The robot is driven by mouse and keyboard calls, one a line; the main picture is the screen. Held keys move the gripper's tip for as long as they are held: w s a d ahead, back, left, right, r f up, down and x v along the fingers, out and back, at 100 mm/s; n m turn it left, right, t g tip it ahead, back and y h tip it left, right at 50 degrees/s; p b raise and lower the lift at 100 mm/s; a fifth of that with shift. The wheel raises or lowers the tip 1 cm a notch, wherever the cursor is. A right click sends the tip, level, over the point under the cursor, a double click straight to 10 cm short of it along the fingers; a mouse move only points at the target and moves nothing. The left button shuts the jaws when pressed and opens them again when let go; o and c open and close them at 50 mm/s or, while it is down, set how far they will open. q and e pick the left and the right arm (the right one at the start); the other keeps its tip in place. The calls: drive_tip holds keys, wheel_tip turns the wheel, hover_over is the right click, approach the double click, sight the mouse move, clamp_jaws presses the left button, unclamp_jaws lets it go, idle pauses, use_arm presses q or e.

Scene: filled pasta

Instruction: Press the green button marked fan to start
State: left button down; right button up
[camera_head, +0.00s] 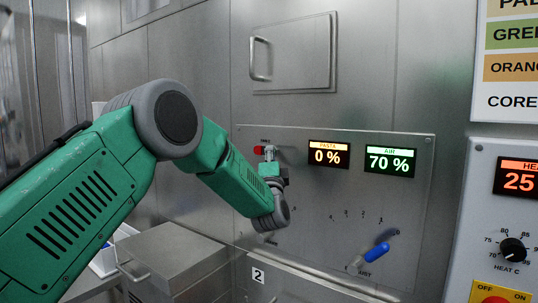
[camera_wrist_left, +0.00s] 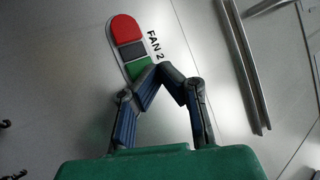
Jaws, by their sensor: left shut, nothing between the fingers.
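The button plate labelled FAN 2 is on the steel wall in the left wrist view. It has a red button (camera_wrist_left: 124,28), a dark grey middle part (camera_wrist_left: 132,51) and a green button (camera_wrist_left: 138,70). My left gripper (camera_wrist_left: 166,72) is shut and empty, its tips at the lower right edge of the green button and partly covering it. I cannot tell whether they touch it. In the head view the left gripper (camera_head: 270,155) points up at the wall panel, beside the red button (camera_head: 259,150); the green button is hidden there. My right gripper is not in view.
The steel panel (camera_head: 290,220) also holds a PASTA display (camera_head: 328,154) reading 0 %, an AIR display (camera_head: 390,160) reading 70 % and a blue-handled lever (camera_head: 372,256). A handled door (camera_head: 300,55) is above. A steel box (camera_head: 170,257) stands below my left arm.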

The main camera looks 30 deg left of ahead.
use_arm(q)
drive_tip(key=shift+w, duration=0.1)
drive_tip(key=shift+d+r, duration=0.2)
drive_tip(key=shift+d, duration=0.85)
drive_tip(key=a, duration=0.2)
drive_tip(key=s+a, duration=0.1)
drive_tip(key=shift+a+f, duration=0.3)
drive_tip(key=shift+f, duration=0.1)
drive_tip(key=shift+s+a+f, duration=0.1)
drive_tip(key=shift+s+a, duration=0.05)
drive_tip(key=shift+a, duration=0.3)
drive_tip(key=shift+s+d, duration=0.15)
drive_tip(key=shift+d, duration=0.25)
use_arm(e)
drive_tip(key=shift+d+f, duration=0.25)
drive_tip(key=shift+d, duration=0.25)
